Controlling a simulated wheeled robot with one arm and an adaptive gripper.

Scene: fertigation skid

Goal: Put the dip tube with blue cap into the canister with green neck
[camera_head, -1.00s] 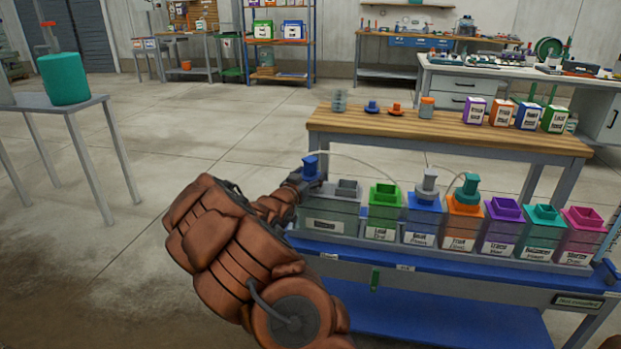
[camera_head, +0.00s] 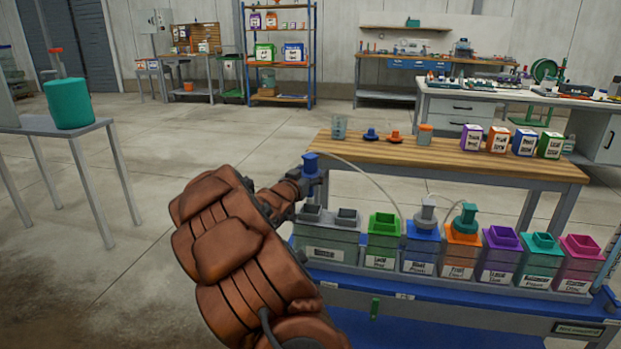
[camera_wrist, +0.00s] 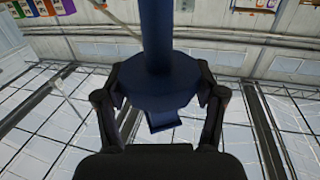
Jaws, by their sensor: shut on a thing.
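The dip tube with blue cap (camera_head: 311,164) is upright in my gripper (camera_head: 306,186), above the left grey-topped container on the blue bench. In the wrist view the blue cap (camera_wrist: 160,90) fills the space between the two fingers of my gripper (camera_wrist: 163,98), which are shut on it. A pale hose runs from the cap to the right and down behind the canisters. The canister with green neck (camera_head: 382,240) stands in the row, right of the grey-topped container and my gripper, with its neck uncovered. The tube's lower end is hard to make out.
The grey-topped container (camera_head: 332,240) has two raised necks. Right of the green one stand canisters with blue (camera_head: 422,247), orange (camera_head: 462,249), purple, teal and pink tops; grey and teal caps sit on the blue and orange ones. A wooden table (camera_head: 450,157) stands behind.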

